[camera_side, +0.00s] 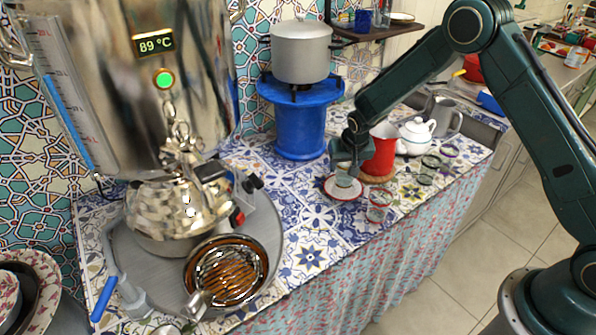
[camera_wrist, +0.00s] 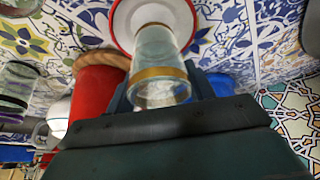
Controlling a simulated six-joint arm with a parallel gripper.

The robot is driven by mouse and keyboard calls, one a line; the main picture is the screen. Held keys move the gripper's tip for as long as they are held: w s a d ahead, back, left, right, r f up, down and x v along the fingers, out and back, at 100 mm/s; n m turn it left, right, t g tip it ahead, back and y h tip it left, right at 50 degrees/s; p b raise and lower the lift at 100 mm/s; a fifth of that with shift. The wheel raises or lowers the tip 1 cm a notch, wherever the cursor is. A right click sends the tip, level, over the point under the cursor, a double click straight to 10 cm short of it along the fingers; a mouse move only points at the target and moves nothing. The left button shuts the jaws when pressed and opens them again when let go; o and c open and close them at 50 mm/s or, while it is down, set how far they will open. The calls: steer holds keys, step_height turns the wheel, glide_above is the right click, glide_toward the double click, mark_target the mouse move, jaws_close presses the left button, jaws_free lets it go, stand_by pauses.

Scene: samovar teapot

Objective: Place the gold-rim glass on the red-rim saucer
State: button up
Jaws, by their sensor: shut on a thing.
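The gold-rim glass (camera_wrist: 155,46) is clear, with a gold band near its rim. My gripper (camera_wrist: 160,90) is shut on it near that band, a finger on each side. In the side view my gripper (camera_side: 347,168) points down with the glass (camera_side: 343,180) below it. The red-rim saucer (camera_side: 331,190) lies on the tiled counter right under the glass. In the wrist view the saucer (camera_wrist: 190,18) shows around the glass's base, which is within the rim. I cannot tell whether the base touches the saucer.
A red pot (camera_side: 382,148) on a wooden trivet (camera_side: 377,178) stands close to my gripper's right. A red-banded glass (camera_side: 379,206) stands near the front edge, and a green-rimmed glass (camera_side: 429,170) farther right. A white teapot (camera_side: 415,135) stands behind. The samovar (camera_side: 150,90) fills the left.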

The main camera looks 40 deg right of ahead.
steer(key=shift+f, duration=1.2)
steer(key=shift+f, duration=0.1)
steer(key=o, duration=1.2)
steer(key=shift+c, duration=0.2)
steer(key=v, duration=1.2)
steer(key=shift+r, duration=0.2)
